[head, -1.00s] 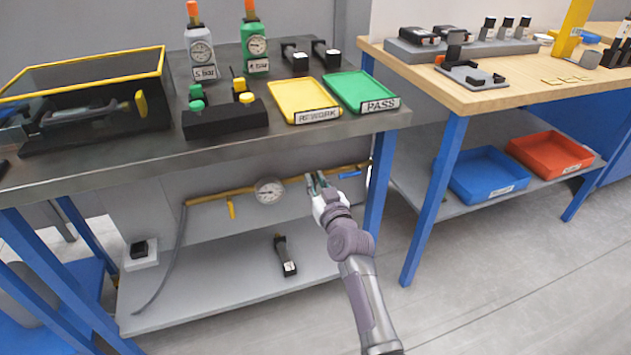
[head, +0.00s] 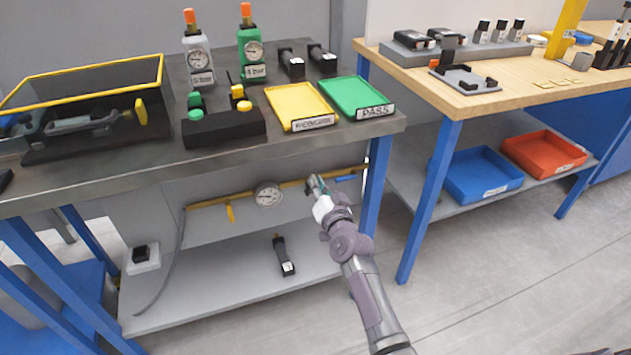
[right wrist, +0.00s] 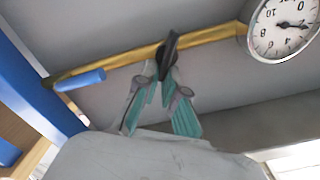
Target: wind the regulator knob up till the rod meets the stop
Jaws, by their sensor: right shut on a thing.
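The regulator knob (right wrist: 169,50) is dark and sits on the yellow pipe under the metal bench. In the right wrist view the fingertips of my right gripper (right wrist: 166,77) are closed on it. In the head view my right gripper (head: 315,184) reaches under the bench to the pipe (head: 293,184) and hides the knob. The round pressure gauge (head: 268,194) is on the pipe, left of the gripper in the head view. It also shows in the right wrist view (right wrist: 280,27), its needle readable only roughly. I cannot make out the rod or stop. My left gripper is not in view.
A blue handle (right wrist: 80,80) is on the pipe beside the gripper, near a blue bench leg (right wrist: 35,85). A yellow lever (head: 229,213) hangs left of the gauge. A dark tool (head: 283,256) lies on the lower shelf (head: 210,280). The bench top (head: 140,152) is above the gripper.

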